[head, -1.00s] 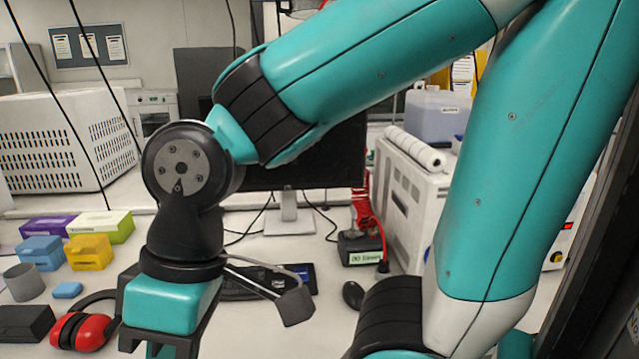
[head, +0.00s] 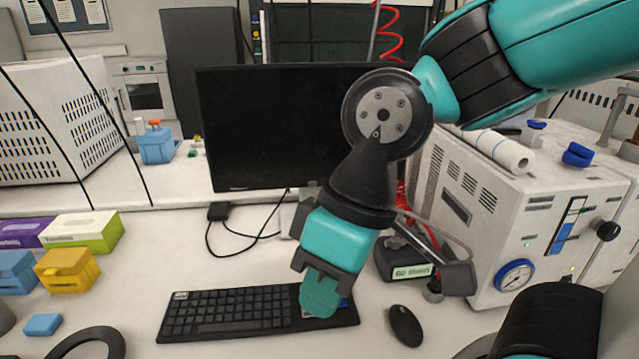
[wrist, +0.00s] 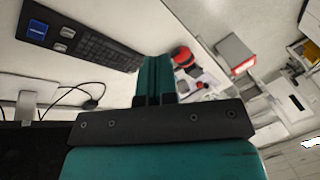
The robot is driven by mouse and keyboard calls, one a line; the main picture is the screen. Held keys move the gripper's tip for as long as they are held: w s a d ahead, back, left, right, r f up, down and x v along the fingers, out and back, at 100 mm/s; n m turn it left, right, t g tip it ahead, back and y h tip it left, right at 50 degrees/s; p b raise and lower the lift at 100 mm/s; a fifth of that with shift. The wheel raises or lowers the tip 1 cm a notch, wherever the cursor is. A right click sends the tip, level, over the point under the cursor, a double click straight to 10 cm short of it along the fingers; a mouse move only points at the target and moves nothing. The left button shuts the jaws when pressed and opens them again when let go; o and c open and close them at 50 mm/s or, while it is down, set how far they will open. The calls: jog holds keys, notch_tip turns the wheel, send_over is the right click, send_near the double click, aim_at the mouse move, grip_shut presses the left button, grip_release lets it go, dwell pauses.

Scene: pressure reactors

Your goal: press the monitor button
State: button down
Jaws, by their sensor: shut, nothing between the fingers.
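The black monitor (head: 270,130) stands on the bench behind the keyboard, its screen dark. My arm covers its right part, and I cannot make out a button on the visible lower bezel. My gripper (head: 320,298) is shut and empty, pointing down in front of the monitor, over the right end of the keyboard in the picture. In the wrist view my shut fingers (wrist: 156,75) show in the middle, with the monitor's dark panel (wrist: 25,150) at the lower left and its pale stand (wrist: 28,90) above it.
The black keyboard (head: 225,313) lies below the gripper, and a mouse (head: 405,325) lies to its right. A white reactor unit (head: 480,200) with a gauge stands at the right. Coloured boxes (head: 85,230) stand at the left. Cables lie in front of the monitor.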

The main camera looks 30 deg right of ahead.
aim_at(312, 185)
jog(key=w+d+f+m+t+y, duration=0.1)
jog(key=w+f+m+t+y, duration=0.15)
jog(key=w+m, duration=0.55)
jog(key=w+d+f+m+t+y, duration=0.1)
jog(key=w+d+f+m+t, duration=0.2)
jog(key=w, duration=1)
jog(key=w+d+f+m+t+h, duration=0.2)
jog(key=w+d+f+m+t, duration=0.1)
jog(key=w+d+f+m, duration=0.2)
jog(key=w+d+f+m+t+h+b, duration=0.1)
jog(key=w+d+f+m+t, duration=0.3)
jog(key=d+m, duration=0.5)
jog(key=w+f, duration=0.1)
jog(key=w, duration=0.1)
jog(key=shift+w+d+h, duration=0.35)
jog(key=shift+w+d, duration=0.05)
jog(key=shift+f, duration=0.1)
jog(key=w+d+p, duration=0.1)
jog(key=w+d, duration=0.2)
jog(key=w, duration=0.5)
jog(key=shift+d, duration=0.15)
